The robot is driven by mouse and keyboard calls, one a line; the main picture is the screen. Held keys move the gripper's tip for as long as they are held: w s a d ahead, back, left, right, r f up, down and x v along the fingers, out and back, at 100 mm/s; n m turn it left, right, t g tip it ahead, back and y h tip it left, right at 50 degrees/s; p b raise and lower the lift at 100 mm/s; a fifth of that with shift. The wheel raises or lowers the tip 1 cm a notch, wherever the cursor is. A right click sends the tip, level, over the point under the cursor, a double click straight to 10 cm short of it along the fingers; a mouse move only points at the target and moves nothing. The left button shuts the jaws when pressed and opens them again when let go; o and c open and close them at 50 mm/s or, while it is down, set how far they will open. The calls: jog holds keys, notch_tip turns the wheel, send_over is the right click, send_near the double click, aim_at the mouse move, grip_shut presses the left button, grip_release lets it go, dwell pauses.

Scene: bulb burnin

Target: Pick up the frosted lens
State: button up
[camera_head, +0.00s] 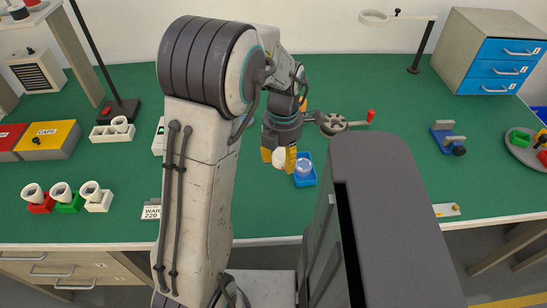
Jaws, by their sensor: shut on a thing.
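My gripper (279,156) hangs fingers-down over the green bench, left of the small blue tray. Its yellow fingers are shut on a whitish rounded thing (278,161), which looks like the frosted lens. The fingers hide part of it, and I cannot tell how far it is above the bench. The blue tray (306,183) holds a clear, bluish lens-like piece (304,166) and sits close to the right finger.
A round grey fixture (332,123) with a red-knobbed handle stands behind the tray. Red, green and white sockets (68,203) with white cups stand at left. A blue clamp-like fixture (448,140) and a drawer cabinet (490,55) are at right. Green bench left of my arm's front is partly clear.

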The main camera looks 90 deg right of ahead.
aim_at(283, 154)
jog(key=shift+s+r+p, duration=0.15)
jog(key=shift+r+p, duration=1.5)
jog(key=shift+r, duration=0.55)
jog(key=shift+a, duration=0.1)
